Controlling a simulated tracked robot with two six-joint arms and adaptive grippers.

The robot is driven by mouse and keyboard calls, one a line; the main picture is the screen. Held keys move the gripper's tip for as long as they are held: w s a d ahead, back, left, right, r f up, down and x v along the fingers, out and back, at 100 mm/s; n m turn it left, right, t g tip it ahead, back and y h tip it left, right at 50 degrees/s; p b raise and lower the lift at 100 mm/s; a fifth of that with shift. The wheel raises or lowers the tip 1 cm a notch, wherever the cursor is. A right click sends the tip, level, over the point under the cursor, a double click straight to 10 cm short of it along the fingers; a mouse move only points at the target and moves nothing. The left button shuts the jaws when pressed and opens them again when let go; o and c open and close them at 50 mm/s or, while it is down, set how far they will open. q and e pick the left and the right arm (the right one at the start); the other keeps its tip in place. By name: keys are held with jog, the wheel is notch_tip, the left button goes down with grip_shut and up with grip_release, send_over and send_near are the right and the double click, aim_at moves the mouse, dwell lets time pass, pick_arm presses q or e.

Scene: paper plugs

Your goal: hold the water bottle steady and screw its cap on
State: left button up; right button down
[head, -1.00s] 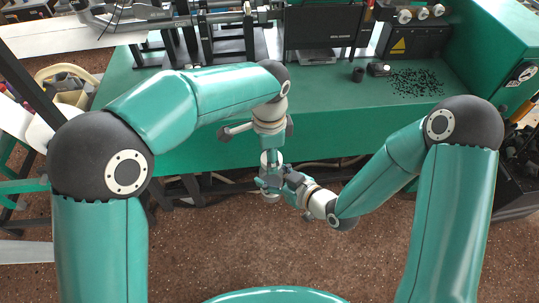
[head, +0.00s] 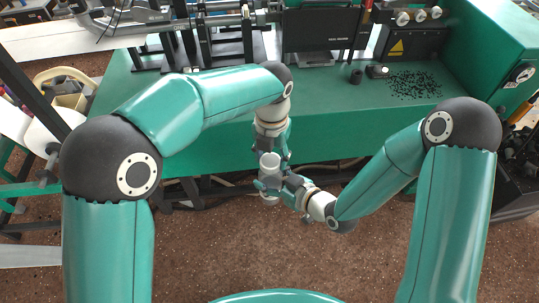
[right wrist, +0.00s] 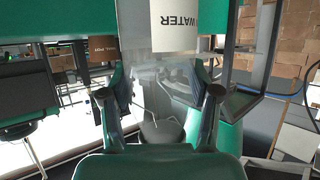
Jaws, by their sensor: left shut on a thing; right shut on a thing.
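The water bottle (head: 269,200) is clear with a white label reading WATER, which appears upside down in the right wrist view (right wrist: 176,26). My right gripper (head: 268,186) is shut on the bottle, and its fingers show on both sides of the clear body in the wrist view. My left gripper (head: 272,154) is at the bottle's other end, just above the right gripper in the head view, shut on the cap. The cap is too small and covered to make out clearly. I cannot tell whether its thread is engaged.
A green workbench (head: 330,120) with machinery along its back stands behind the grippers. A small black cylinder (head: 356,76) and a patch of scattered black bits (head: 414,84) lie on its right part. The speckled brown floor (head: 250,250) around and below the grippers is open.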

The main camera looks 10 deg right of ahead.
pick_arm(q)
jog(key=shift+m, duration=0.5)
jog(key=shift+w, duration=0.1)
jog(key=o, duration=0.7)
jog(key=shift+r, duration=2.3)
jog(key=shift+c, duration=0.5)
